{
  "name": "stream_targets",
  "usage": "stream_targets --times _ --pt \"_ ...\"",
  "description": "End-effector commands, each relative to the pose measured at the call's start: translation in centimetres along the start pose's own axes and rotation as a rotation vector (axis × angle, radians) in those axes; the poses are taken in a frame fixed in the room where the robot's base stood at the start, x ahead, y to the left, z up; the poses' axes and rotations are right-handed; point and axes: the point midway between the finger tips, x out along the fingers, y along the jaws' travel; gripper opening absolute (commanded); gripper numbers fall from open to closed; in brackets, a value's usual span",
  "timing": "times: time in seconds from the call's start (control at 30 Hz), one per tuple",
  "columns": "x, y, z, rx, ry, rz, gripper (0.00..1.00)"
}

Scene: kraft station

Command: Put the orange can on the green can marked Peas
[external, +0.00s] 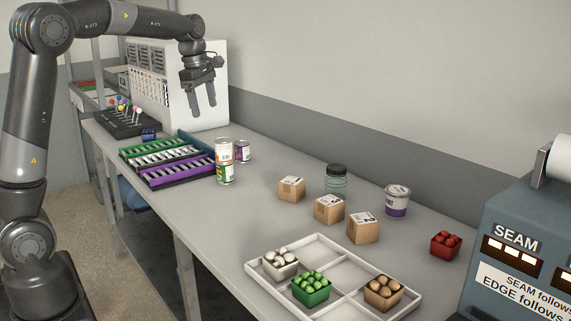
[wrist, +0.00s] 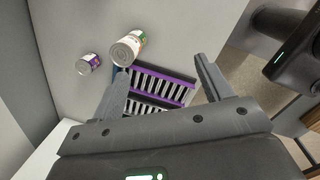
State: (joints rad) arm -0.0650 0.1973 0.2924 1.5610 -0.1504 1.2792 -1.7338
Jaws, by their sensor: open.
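The orange can (external: 224,151) stands upright on top of the green can (external: 225,174) beside the purple rack, and the two look lined up. The lettering on the green can is too small to read. In the wrist view the stack shows from above as the orange can's lid and side (wrist: 126,50), with the green can mostly hidden below it. My gripper (external: 204,104) is open and empty, pointing down, above and behind the cans in the external view and apart from them. Its open fingers also show in the wrist view (wrist: 163,80).
A purple can (external: 243,152) stands right behind the stack. Purple and green slotted racks (external: 178,172) lie to its left. Boxes (external: 291,189), a jar (external: 336,181), a tub (external: 397,202) and a divided white tray (external: 259,277) are further right. Table between stack and boxes is clear.

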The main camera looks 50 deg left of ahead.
Motion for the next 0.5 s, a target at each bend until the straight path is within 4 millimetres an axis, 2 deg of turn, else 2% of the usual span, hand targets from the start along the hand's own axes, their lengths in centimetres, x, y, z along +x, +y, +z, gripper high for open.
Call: stream_targets --times 0.03,0.2,0.37,0.5 --pt "-0.9 -2.0 0.2 0.105 -0.016 0.016 0.72" --pt "-2.6 -8.0 0.6 0.485 -0.04 0.078 0.72" --pt "-3.3 -13.8 0.6 0.849 -0.033 0.147 0.72" --pt "-3.0 -19.0 0.4 1.171 -0.001 0.208 0.72"
